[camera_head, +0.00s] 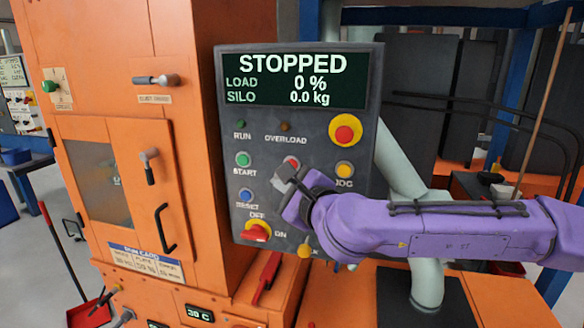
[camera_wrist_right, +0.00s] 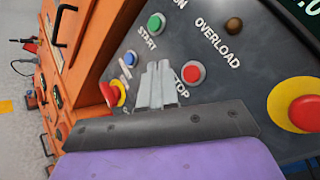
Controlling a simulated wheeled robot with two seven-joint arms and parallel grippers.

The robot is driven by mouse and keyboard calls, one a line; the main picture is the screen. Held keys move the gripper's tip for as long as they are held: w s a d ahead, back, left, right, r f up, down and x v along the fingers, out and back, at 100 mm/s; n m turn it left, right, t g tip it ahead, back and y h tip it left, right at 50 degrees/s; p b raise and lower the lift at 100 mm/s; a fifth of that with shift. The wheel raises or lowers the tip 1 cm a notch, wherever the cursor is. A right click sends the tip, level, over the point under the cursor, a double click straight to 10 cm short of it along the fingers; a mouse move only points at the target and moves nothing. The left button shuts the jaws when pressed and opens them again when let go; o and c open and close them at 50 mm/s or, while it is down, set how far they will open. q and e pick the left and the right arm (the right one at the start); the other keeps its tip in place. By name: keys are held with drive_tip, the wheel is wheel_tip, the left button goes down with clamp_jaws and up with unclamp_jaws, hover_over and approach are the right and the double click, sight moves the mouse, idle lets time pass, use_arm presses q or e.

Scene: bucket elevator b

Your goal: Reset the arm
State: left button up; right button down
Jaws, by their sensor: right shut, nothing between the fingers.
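My right arm is purple and reaches in from the right in the head view. Its gripper (camera_head: 288,174) is in front of the control panel (camera_head: 300,222), by the red stop button (camera_head: 291,161). In the right wrist view the gripper's fingers (camera_wrist_right: 156,86) are together and empty, just beside the red stop button (camera_wrist_right: 193,73). I cannot tell whether they touch the panel. The panel screen (camera_head: 292,80) reads STOPPED, load 0 %, silo 0.0 kg. My left gripper is not in view.
The panel carries a green start button (camera_head: 243,159), a blue reset button (camera_head: 245,195), a yellow jog button (camera_head: 345,169), a red-yellow emergency button (camera_head: 345,130) and a red rotary switch (camera_head: 257,232). An orange cabinet (camera_head: 115,40) with handles stands left. A pale green pipe (camera_head: 402,165) is behind my arm.

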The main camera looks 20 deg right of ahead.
idle(0.6)
drive_tip(key=s+d+f+n+g+h, duration=0.1)
drive_tip(key=s+f+n+g, duration=0.15)
drive_tip(key=f, duration=0.85)
drive_tip(key=s+f+n+g+h, duration=0.15)
drive_tip(key=f+n, duration=0.25)
drive_tip(key=f, duration=0.8)
drive_tip(key=s+d+f+n+g+h, duration=0.1)
drive_tip(key=s+f+n+g, duration=0.15)
drive_tip(key=f, duration=0.85)
drive_tip(key=s+d+f+n+g+h, duration=0.1)
drive_tip(key=s+d+f+n+g, duration=0.1)
drive_tip(key=s+d+f, duration=0.2)
drive_tip(key=s+d+f+n+g+h, duration=0.1)
drive_tip(key=s+d+f+n+g, duration=0.1)
drive_tip(key=s+f, duration=0.8)
drive_tip(key=s+d+f+n+g+h+b, duration=0.1)
drive_tip(key=s+d+f+n+g, duration=0.2)
drive_tip(key=s, duration=1.1)
wheel_tip(320, 180, down, 4)
drive_tip(key=d+n, duration=0.1)
drive_tip(key=d, duration=0.2)
drive_tip(key=shift+f, duration=0.2)
